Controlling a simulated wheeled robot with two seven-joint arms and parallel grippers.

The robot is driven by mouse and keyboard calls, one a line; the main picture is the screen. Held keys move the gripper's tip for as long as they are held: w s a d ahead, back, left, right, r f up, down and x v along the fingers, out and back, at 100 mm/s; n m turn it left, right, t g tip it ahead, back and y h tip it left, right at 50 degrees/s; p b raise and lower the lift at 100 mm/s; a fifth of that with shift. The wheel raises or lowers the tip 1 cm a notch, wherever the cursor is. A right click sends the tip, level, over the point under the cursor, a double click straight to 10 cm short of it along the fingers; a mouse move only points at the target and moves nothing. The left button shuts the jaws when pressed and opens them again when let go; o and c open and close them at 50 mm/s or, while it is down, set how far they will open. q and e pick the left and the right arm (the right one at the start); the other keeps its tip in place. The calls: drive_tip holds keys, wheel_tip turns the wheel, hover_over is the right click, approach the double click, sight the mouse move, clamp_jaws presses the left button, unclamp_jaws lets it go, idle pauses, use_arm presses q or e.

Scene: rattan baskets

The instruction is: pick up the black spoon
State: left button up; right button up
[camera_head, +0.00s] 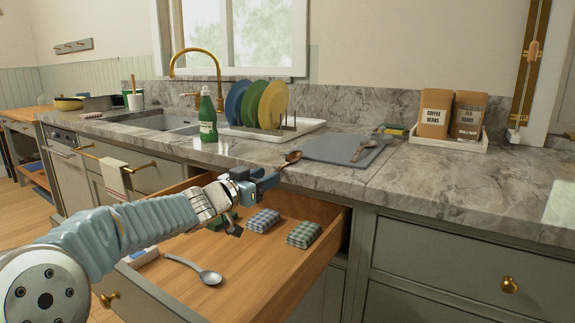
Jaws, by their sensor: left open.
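My left gripper (268,180) is open at the counter's front edge, above the open drawer. A dark brown spoon (292,157) lies by the counter edge just beyond its fingers. The handle runs toward the fingers, and its end is hidden; I cannot tell whether they touch. Another brownish spoon (364,149) lies on the grey board to the right. A grey, shiny spoon (207,276) lies in the drawer below my left arm. No spoon looks plainly black. My right gripper is out of view.
The wooden drawer (275,271) stands open, with folded checked cloths (303,234) inside. A green bottle (208,118) and a rack of plates (272,104) stand behind the gripper. A tray (447,143) with two bags is at right. The counter's right front is clear.

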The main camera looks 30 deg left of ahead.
use_arm(q)
drive_tip(key=w, duration=0.3)
drive_tip(key=shift+w+d+r, duration=0.15)
drive_tip(key=shift+w+d, duration=0.15)
drive_tip(key=shift+c, duration=0.3)
clamp_jaws()
